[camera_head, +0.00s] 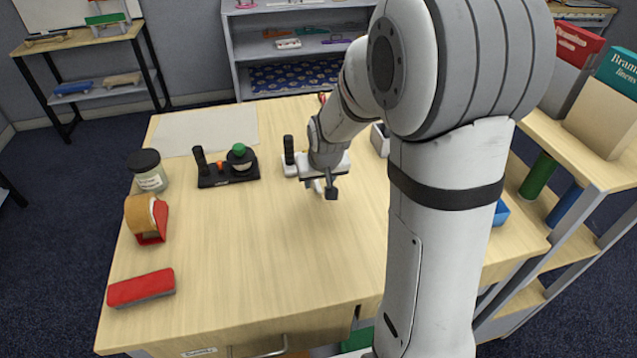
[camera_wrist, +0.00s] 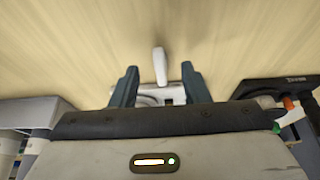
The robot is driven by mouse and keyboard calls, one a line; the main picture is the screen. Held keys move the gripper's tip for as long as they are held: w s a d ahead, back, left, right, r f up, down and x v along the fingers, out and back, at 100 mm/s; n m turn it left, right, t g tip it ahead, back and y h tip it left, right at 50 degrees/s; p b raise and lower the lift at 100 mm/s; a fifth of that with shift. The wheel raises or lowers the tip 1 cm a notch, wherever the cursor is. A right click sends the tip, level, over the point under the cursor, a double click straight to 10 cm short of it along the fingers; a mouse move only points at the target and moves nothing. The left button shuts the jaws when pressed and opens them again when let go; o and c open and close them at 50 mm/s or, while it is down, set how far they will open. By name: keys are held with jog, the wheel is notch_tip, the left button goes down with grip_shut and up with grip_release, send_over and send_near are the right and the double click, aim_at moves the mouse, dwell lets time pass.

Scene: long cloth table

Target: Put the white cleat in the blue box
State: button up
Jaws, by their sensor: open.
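My gripper (camera_head: 322,188) is low over the middle of the table, fingers apart. In the wrist view my gripper (camera_wrist: 159,69) shows two dark fingers with a slim white piece, apparently the white cleat (camera_wrist: 160,62), between their tips. A gap shows on each side of it. I cannot tell how high the fingertips are above the table. In the head view the cleat is not clear from the gripper. The blue box (camera_head: 501,212) shows only as a small part at the table's right edge, mostly hidden behind my arm.
A white device with a black handle (camera_head: 289,150) stands just behind my gripper. A black stand with a green knob (camera_head: 239,151), a jar (camera_head: 148,171), a tape dispenser (camera_head: 147,217) and a red eraser-like block (camera_head: 141,287) are on the left. The front middle is clear.

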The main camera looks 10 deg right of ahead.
aim_at(317, 185)
jog(key=shift+x, duration=1.4)
jog(key=shift+c, duration=0.2)
grip_shut()
